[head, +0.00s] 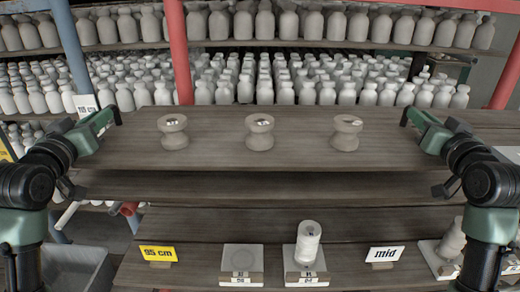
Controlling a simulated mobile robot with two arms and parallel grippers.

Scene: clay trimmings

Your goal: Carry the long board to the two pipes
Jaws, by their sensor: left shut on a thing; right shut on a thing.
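The long board (300,153) is grey-brown wood and spans the middle of the head view, looking roughly level. Three spool-shaped clay pieces stand upright on it: left (174,138), middle (260,139) and right (346,139). My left gripper (112,124) is shut on the board's left end. My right gripper (411,122) is shut on its right end. A red pipe end (128,208) and a whitish pipe (68,214) show below the board at the left; I cannot tell whether these are the two pipes. The board hides much behind it.
Shelves of pale bottles stand behind, with a blue post (72,45) and a red post (178,55).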

